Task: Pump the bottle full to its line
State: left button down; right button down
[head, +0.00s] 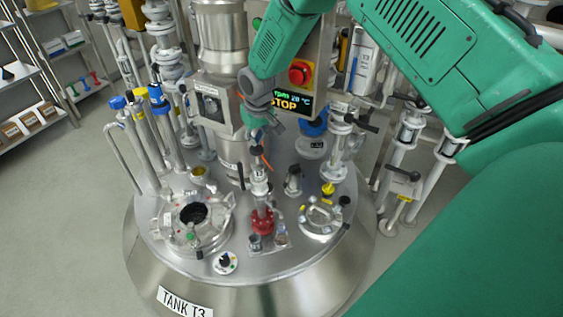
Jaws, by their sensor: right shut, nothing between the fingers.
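My right gripper (258,138) reaches down from the top over the middle of the tank lid, its fingers closed and empty. Just below it stands a slim steel fitting (260,183) with a dark top, likely the pump; I cannot tell whether the fingers touch it. The fitting rises above a red flanged valve (262,221). At the foot of the valve a small clear vessel (281,239), perhaps the bottle, stands beside a small grey cup (254,243). Its fill level and line are too small to read. My left gripper is out of view.
A control panel with a red button (299,72) stands behind. Pipes and valves crowd the back and sides.

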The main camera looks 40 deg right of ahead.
aim_at(257, 149)
jog(key=shift+s+f+b, duration=0.1)
jog(key=shift+f+b, duration=1.5)
jog(key=shift+f, duration=1.35)
jog(key=shift+r, duration=0.15)
jog(key=shift+r+p, duration=2.65)
jog(key=shift+r, duration=0.55)
jog(key=shift+f, duration=0.2)
jog(key=shift+f+b, duration=2)
jog(key=shift+f, duration=1.1)
jog(key=shift+r+p, duration=2.45)
jog(key=shift+r, duration=0.8)
